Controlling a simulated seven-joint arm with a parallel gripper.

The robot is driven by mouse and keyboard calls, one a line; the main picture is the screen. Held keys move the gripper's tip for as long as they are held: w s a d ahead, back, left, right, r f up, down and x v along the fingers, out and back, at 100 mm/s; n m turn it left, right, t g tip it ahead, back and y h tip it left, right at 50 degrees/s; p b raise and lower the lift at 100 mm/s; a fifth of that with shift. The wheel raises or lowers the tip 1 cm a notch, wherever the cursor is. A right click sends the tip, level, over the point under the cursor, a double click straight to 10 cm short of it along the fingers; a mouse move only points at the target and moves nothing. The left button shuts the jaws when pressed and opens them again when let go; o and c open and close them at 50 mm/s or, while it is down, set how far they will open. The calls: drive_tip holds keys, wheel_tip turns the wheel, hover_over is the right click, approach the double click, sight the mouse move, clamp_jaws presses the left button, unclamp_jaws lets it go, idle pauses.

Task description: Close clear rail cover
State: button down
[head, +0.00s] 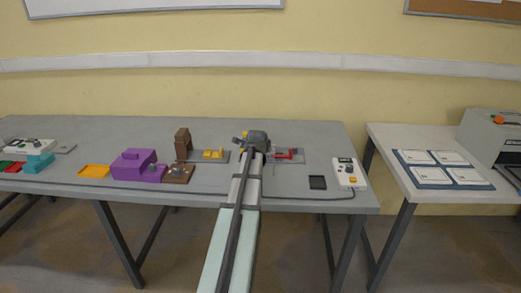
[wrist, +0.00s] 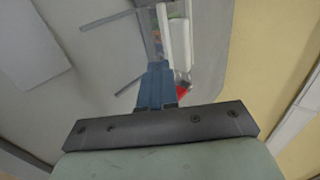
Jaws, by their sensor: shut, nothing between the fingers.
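My gripper (wrist: 157,70) is shut with nothing between its blue fingers. In the wrist view its tips are beside a narrow rail fixture with a pale, partly see-through strip (wrist: 178,42), which may be the clear rail cover. I cannot tell whether the tips touch it, or how far the cover is open. A red part (wrist: 182,90) shows just right of the fingers. In the head view my dark grey hand (head: 257,138) is above the table's back right part and hides much of the fixture. A red part (head: 288,154) on a grey plate shows to its right.
A control box (head: 347,173) with a cable and a black pad (head: 317,182) are at the right of the table (head: 90,140). Left of my arm are yellow blocks (head: 213,154), a brown block (head: 183,143) and a purple fixture (head: 137,165).

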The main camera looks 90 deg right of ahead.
drive_tip(key=v, duration=0.8)
drive_tip(key=shift+a, duration=0.25)
